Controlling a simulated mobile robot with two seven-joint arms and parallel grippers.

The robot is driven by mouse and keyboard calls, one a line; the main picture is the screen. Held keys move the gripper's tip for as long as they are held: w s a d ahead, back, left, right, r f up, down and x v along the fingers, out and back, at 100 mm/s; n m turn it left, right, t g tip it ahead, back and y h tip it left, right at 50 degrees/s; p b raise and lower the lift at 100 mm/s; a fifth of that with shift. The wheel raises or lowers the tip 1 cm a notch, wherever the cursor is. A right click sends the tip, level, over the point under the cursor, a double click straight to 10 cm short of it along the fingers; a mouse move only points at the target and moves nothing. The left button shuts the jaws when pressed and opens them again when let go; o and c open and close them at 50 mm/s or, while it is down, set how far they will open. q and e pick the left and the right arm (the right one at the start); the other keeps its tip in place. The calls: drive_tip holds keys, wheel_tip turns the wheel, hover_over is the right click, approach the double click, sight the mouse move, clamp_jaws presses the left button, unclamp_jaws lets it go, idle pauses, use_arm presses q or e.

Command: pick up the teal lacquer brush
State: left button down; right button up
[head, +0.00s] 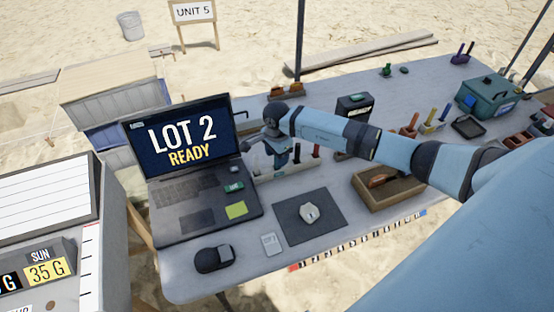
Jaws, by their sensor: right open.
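My right arm reaches in from the right across the table. My right gripper (278,156) points down, open, over the left part of a pale rack (290,171) just right of the laptop. The rack holds upright handles, including a red one (316,151) and a dark purple one. I cannot make out the teal lacquer brush for sure; my gripper and wrist cover part of the rack. Whether anything stands between the fingers is too small to tell. My left gripper is not in view.
The laptop (188,190) reads "LOT 2 READY". In front lie a dark mat (290,226) with a pale artifact (310,214) and a black mouse (213,259). A wooden tray (403,196) holds a brown piece. A second rack (433,128) and a green toolbox (487,97) stand farther right.

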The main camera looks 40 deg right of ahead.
clamp_jaws()
